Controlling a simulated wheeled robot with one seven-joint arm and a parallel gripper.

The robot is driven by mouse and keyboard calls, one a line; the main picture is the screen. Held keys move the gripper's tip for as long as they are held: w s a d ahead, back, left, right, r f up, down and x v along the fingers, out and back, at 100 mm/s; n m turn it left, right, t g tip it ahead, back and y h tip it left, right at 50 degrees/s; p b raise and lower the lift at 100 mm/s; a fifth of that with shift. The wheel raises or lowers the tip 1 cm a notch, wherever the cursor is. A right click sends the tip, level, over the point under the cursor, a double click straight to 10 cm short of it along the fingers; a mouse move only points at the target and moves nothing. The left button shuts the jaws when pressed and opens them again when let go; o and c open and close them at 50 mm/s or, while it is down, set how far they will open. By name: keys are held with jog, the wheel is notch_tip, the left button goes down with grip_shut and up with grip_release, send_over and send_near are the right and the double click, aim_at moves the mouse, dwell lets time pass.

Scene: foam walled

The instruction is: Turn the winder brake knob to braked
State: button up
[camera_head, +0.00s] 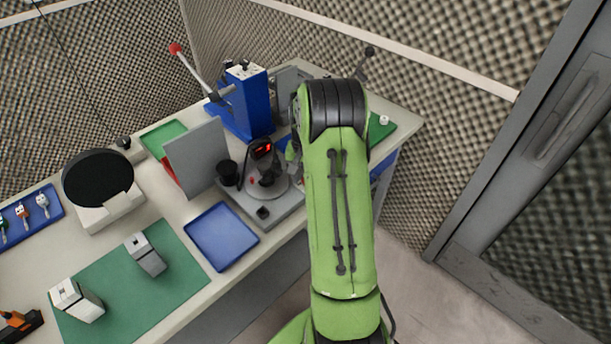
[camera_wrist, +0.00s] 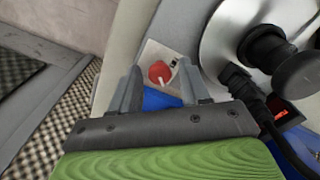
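The winder (camera_head: 288,207) is a grey base with a round metal disc, a black spindle and a red-lit display, on the bench left of my arm. In the wrist view its disc (camera_wrist: 225,35) fills the upper right. A round red knob (camera_wrist: 160,74) on a pale plate, apparently the brake knob, shows between my fingers; its setting is not readable. My gripper (camera_wrist: 159,66) is open, with one finger on each side of the knob in the picture. I cannot tell whether the fingers reach down around it. In the head view my arm hides the gripper and this knob.
The lit display (camera_wrist: 281,114) and a cable lie close right of my gripper. On the bench stand an upright grey panel (camera_head: 197,157), a blue press (camera_head: 249,103) with a red-tipped lever and a blue tray (camera_head: 222,236). Foam walls stand behind; open floor lies right.

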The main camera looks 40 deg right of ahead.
jog(key=shift+o, duration=0.3)
notch_tip(320, 180, up, 16)
jog(key=p, duration=0.3)
jog(key=shift+f, duration=0.15)
jog(key=s+a+r+n+t, duration=0.1)
jog(key=s+a+r+n, duration=0.15)
jog(key=a, duration=0.35)
jog(key=s+a+r+n+t+h, duration=0.1)
jog(key=s+a+r, duration=0.1)
jog(key=a+r, duration=0.25)
jog(key=s+a+r+n+t, duration=0.1)
jog(key=s+a+r+n, duration=0.15)
jog(key=a, duration=0.45)
jog(key=s+a+f+n+t, duration=0.1)
jog(key=s+a+n, duration=0.1)
jog(key=s+a, duration=0.2)
jog(key=s+a+f+n+t+y, duration=0.1)
jog(key=s+a, duration=0.3)
jog(key=s, duration=0.5)
jog(key=shift+a+n+t, duration=0.3)
jog(key=shift+n, duration=0.3)
